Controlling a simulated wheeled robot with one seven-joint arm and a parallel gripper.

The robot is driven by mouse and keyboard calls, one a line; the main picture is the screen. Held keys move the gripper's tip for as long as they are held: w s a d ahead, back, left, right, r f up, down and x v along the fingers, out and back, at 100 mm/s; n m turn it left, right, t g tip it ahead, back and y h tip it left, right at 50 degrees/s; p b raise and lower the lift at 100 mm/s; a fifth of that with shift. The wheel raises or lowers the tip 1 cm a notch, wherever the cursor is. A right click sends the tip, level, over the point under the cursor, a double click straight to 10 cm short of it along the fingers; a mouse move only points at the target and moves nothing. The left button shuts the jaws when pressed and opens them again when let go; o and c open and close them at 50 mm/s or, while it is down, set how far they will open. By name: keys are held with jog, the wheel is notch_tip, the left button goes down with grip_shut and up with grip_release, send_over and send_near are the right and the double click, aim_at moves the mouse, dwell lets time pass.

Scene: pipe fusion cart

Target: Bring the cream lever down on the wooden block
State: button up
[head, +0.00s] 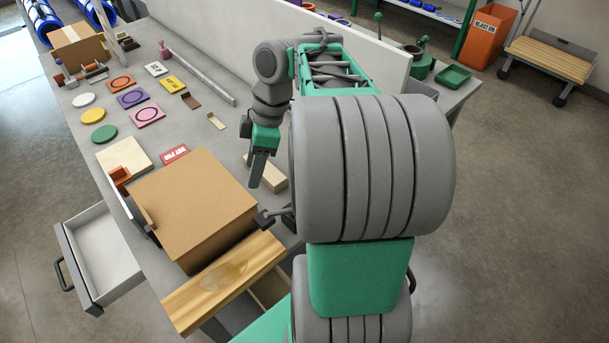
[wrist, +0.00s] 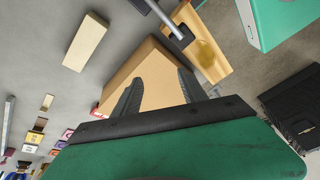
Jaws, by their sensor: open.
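My gripper (head: 258,170) is open and empty, pointing down above the bench beside the brown carton (head: 195,203). Its two dark fingers (wrist: 160,76) show against the carton in the wrist view. A pale wooden block (head: 272,174) lies on the bench just behind and right of my fingers, partly hidden by them. It shows whole in the wrist view (wrist: 87,42), apart from the fingers. A grey bar with a dark square end (head: 265,218) sticks out at the carton's right side. I cannot make out a lever that is clearly cream; my arm hides part of the bench.
A wooden board with a worn patch (head: 222,281) lies at the bench's near edge. An open drawer (head: 105,250) juts out at left. Coloured discs and plates, such as a green disc (head: 104,134), lie farther back. A white partition (head: 215,28) runs along the bench.

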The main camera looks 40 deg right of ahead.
jog(key=s+d+n, duration=0.2)
jog(key=d, duration=0.2)
jog(key=s+d+f+n+y, duration=0.1)
jog(key=d+n, duration=0.2)
jog(key=d, duration=0.1)
jog(key=s+d+n+g, duration=0.1)
jog(key=s+d+n, duration=0.1)
jog(key=d, duration=0.3)
jog(key=shift+s+f+n, duration=0.2)
jog(key=shift+s+n, duration=0.1)
jog(key=shift+n, duration=0.1)
jog(key=shift+w+d+r+n, duration=0.15)
jog(key=shift+d+n, duration=0.15)
jog(key=shift+n, duration=0.2)
jog(key=b+x, duration=0.5)
jog(key=x, duration=0.2)
jog(key=shift+a+f, duration=0.1)
jog(key=shift+f, duration=0.3)
grip_shut()
